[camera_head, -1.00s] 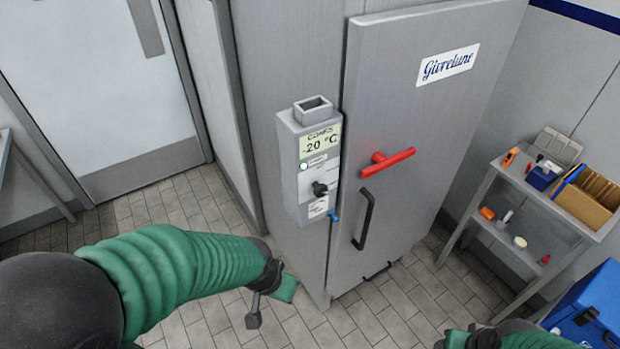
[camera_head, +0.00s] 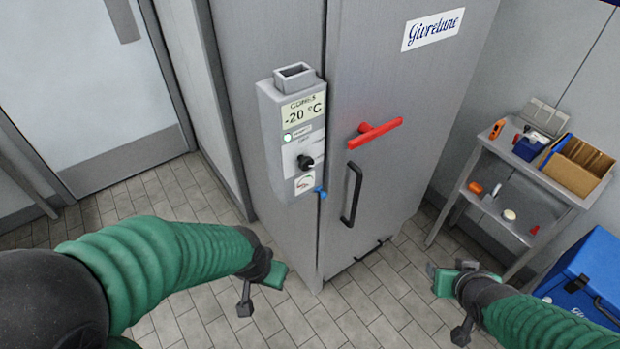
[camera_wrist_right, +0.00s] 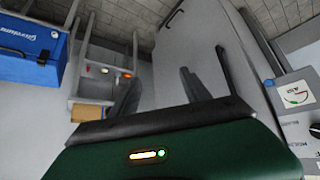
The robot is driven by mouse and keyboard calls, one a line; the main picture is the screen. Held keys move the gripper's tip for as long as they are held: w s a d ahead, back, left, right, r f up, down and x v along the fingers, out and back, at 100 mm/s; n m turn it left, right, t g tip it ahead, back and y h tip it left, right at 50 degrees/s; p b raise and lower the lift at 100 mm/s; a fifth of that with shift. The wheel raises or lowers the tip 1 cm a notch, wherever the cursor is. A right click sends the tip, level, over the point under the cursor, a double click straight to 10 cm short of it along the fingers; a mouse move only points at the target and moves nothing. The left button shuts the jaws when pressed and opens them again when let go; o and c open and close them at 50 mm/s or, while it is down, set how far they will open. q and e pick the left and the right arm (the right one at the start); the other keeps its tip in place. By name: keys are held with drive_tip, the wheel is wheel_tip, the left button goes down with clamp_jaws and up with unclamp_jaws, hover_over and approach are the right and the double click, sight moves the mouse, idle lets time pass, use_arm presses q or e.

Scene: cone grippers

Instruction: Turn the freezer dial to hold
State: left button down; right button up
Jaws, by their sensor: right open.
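The freezer (camera_head: 400,90) is a tall grey cabinet. A grey control box (camera_head: 270,110) on its left front shows "CONES -20 °C". The black dial (camera_head: 305,162) sits low on the box's face; its small labels are too small to read. My left gripper (camera_head: 262,292) is at lower left, below and left of the box, apart from it; its jaw gap is not clear. My right gripper (camera_head: 453,272) is at lower right, in front of the door and well away from the dial. In the right wrist view its fingers (camera_wrist_right: 205,88) are spread with nothing between them.
The door has a red lever (camera_head: 375,132) and a black handle (camera_head: 351,194). A grey shelf (camera_head: 480,168) with a cardboard box (camera_head: 575,165) and a blue cooler (camera_head: 590,275) stand at right. Tiled floor is clear in front.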

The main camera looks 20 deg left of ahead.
drive_tip(key=w+a+n+t+y+b, duration=0.2)
drive_tip(key=w+a+t+y+b, duration=0.15)
drive_tip(key=w+a, duration=0.2)
drive_tip(key=n+y+b, duration=0.5)
drive_tip(key=n+y, duration=0.2)
drive_tip(key=y, duration=0.3)
approach(309, 167)
drive_tip(key=x, duration=0.9)
drive_tip(key=shift+a+r, duration=0.1)
drive_tip(key=shift+a, duration=0.1)
use_arm(q)
drive_tip(key=s+x, duration=0.2)
drive_tip(key=x, duration=0.9)
drive_tip(key=shift+f, duration=0.6)
drive_tip(key=shift+s, duration=0.15)
use_arm(e)
drive_tip(key=shift+d, duration=0.1)
drive_tip(key=shift+c, duration=0.4)
clamp_jaws()
